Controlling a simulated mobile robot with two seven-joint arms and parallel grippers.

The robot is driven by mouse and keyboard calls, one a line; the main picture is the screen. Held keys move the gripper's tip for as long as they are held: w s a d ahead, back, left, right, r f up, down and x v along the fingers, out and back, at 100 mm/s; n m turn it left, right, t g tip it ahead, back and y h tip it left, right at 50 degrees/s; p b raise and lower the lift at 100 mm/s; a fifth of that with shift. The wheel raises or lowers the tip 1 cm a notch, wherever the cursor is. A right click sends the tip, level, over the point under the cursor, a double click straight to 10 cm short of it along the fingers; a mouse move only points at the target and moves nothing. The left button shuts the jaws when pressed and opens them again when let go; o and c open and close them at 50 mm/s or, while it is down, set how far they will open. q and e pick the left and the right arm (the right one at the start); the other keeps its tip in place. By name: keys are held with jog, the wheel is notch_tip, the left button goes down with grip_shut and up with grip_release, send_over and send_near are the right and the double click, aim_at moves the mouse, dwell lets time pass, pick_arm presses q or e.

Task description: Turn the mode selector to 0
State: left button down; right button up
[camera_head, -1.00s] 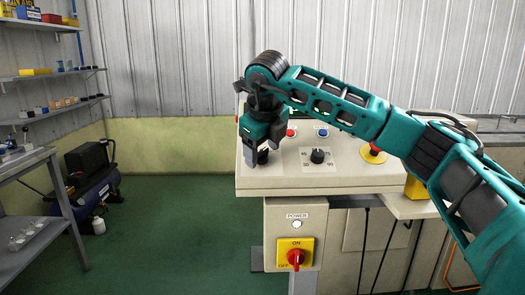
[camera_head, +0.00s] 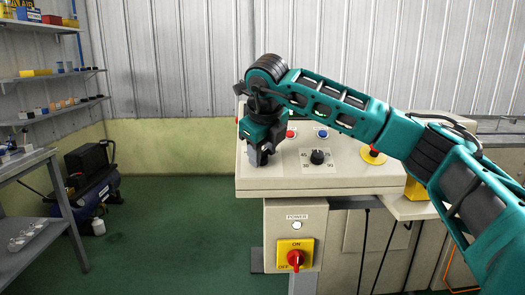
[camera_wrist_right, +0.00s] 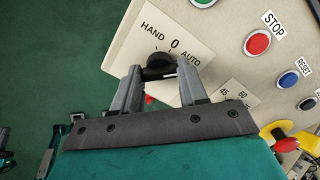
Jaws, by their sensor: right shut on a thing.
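The mode selector is a black knob (camera_wrist_right: 158,61) on a white plate marked HAND, 0 and AUTO, seen in the right wrist view. My right gripper (camera_wrist_right: 160,73) is shut on it, one grey finger on each side. The 0 lies just beyond the knob, with HAND to the left and AUTO to the right. Which mark the knob points at cannot be told. In the head view my right gripper (camera_head: 259,160) reaches down to the panel's left end and hides the knob. My left gripper is not in view.
A second black knob (camera_head: 317,156) with numbers, a red button (camera_head: 290,133), a blue button (camera_head: 323,133) and an emergency stop (camera_head: 373,152) share the sloping panel (camera_head: 345,178). A red-yellow power switch (camera_head: 295,258) is below.

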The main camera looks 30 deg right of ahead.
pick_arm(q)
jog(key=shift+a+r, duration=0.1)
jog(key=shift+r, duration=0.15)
pick_arm(e)
jog(key=shift+r+n, duration=0.1)
jog(key=shift+n, duration=0.2)
jog(key=shift+n+p, duration=0.9)
jog(key=shift+p, duration=0.1)
jog(key=n+p, duration=0.1)
jog(key=n, duration=0.1)
jog(key=shift+r+n+p, duration=0.1)
jog(key=shift+n+p, duration=0.2)
jog(key=shift+p, duration=0.05)
jog(key=shift+n+p, duration=0.65)
jog(key=shift+n, duration=0.35)
jog(key=shift+n+p, duration=0.35)
jog(key=shift+n, duration=0.35)
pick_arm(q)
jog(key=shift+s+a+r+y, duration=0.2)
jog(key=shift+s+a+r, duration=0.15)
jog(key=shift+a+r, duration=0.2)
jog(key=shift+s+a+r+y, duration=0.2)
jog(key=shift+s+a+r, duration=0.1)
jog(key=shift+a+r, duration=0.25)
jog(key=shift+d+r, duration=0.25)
pick_arm(e)
jog(key=shift+n, duration=0.3)
